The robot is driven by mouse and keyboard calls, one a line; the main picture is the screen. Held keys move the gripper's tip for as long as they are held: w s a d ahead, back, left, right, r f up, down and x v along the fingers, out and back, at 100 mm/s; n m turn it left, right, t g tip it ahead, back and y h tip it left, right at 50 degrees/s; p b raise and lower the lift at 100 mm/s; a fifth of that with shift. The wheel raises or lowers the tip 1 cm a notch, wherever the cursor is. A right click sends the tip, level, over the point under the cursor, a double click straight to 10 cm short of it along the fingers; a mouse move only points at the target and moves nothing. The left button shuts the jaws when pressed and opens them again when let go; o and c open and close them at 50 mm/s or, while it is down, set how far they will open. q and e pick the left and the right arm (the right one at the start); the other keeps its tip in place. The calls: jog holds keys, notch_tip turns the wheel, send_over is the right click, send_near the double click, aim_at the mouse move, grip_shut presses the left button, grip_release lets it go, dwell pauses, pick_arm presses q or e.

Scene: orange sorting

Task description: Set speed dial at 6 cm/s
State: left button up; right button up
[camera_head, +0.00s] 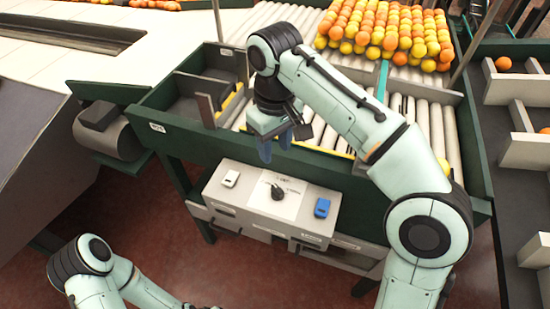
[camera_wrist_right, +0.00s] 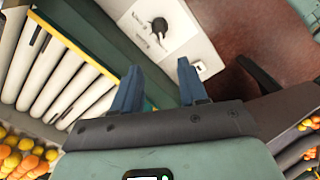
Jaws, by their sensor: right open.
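The speed dial (camera_head: 277,192) is a black knob on a white label plate on top of a grey control box (camera_head: 240,207). It also shows near the top of the right wrist view (camera_wrist_right: 159,25). The marks around it are too small to read. My right gripper (camera_head: 275,152) hangs above and behind the dial in the head view, clear of it. Its blue fingers (camera_wrist_right: 160,85) are apart with nothing between them. My left arm shows at the lower left of the head view, but its gripper is out of view.
A white switch (camera_head: 230,178) and a blue switch (camera_head: 322,207) flank the dial. A green-framed roller conveyor (camera_head: 300,30) lies behind the box, with many oranges and yellow fruit (camera_head: 385,35) on it. A grey motor (camera_head: 103,125) is at the left. Open floor (camera_head: 130,225) lies in front.

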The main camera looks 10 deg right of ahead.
aim_at(275, 186)
jog(key=f+b, duration=0.1)
jog(key=f, duration=0.3)
jog(key=f+b, duration=0.1)
jog(key=f, duration=0.2)
jog(key=f+b, duration=0.2)
jog(key=f, duration=0.2)
jog(key=shift+s+f, duration=0.3)
jog(key=shift+f, duration=0.05)
pick_arm(q)
jog(key=s+f, duration=0.4)
jog(key=f, duration=0.1)
jog(key=shift+f, duration=0.2)
pick_arm(e)
jog(key=shift+f, duration=0.75)
jog(key=shift+w, duration=0.1)
grip_shut()
